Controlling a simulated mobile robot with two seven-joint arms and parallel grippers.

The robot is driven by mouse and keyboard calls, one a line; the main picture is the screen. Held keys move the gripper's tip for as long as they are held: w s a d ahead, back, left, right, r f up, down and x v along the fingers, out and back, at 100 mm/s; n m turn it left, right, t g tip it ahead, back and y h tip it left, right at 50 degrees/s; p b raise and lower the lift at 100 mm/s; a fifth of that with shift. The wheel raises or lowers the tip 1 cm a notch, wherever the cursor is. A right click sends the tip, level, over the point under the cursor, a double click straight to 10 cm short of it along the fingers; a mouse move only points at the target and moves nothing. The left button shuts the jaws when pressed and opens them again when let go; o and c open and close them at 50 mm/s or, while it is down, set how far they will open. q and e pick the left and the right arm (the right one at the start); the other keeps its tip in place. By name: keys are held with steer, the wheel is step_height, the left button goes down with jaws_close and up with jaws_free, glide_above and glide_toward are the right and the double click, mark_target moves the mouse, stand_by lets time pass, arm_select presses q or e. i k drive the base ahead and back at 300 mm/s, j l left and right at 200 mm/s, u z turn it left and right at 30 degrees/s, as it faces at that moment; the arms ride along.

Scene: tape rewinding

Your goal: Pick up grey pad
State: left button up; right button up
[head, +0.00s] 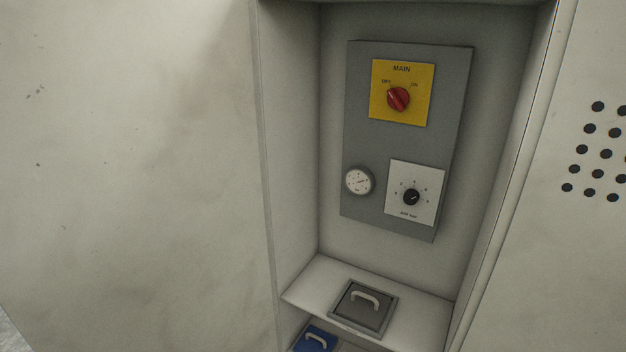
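The grey pad (351,311) is a dark grey square with a pale curved handle (365,298) on top. It sits in a square frame on the shelf (420,312) at the bottom of a recess in the head view. Nothing covers it. Neither of my grippers shows in the head view.
A blue pad (312,342) with a pale handle lies lower, cut off by the bottom edge. Above the shelf is a grey panel (375,137) with a red switch (398,99), a gauge (359,181) and a black knob (411,197). Recess walls bound both sides.

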mark_target(363, 306)
steer(key=i+l+z, duration=0.1)
steer(key=i+z, duration=0.15)
steer(key=i, duration=0.2)
steer(key=i+z, duration=0.3)
steer(key=i, duration=0.15)
